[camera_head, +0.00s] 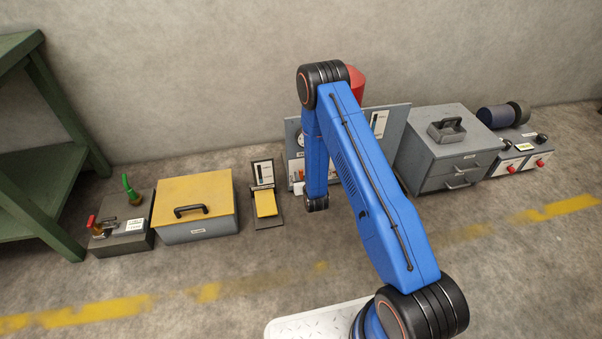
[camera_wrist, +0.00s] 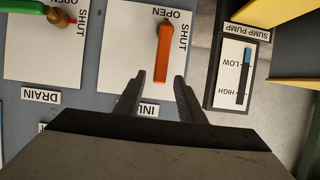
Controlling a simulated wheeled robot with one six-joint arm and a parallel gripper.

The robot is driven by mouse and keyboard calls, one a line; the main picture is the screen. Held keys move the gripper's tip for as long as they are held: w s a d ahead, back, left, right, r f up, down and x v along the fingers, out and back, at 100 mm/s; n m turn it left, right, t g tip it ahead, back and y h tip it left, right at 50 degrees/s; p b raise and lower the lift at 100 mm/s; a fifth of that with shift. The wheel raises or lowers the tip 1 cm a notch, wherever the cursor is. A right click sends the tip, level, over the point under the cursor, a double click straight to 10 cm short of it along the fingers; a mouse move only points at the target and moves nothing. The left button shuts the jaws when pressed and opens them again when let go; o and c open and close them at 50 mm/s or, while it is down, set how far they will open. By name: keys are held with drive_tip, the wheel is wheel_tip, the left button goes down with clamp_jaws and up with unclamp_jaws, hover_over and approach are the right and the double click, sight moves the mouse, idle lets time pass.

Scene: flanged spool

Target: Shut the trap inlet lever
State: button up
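The trap inlet lever (camera_wrist: 163,55) is orange and sits on a white plate of a blue-grey panel in the wrist view. It runs roughly up and down the picture, with OPEN at its upper end and SHUT to its right. The inlet label (camera_wrist: 148,109) below is partly covered by my gripper. My gripper (camera_wrist: 160,77) is open; the lever's lower end shows between its fingertips, and I cannot tell the depth or any contact. In the head view my arm partly hides the panel (camera_head: 293,153), and my gripper is not visible.
A green lever (camera_wrist: 22,6) and drain label (camera_wrist: 41,96) are left in the wrist view. The sump pump slider plate (camera_wrist: 231,80) is close by on the right. A yellow-lidded box (camera_head: 195,188) and grey drawer unit (camera_head: 440,150) stand along the wall. Floor in front is clear.

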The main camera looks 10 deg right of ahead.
sight(301, 172)
drive_tip(key=shift+x, duration=1.95)
clamp_jaws()
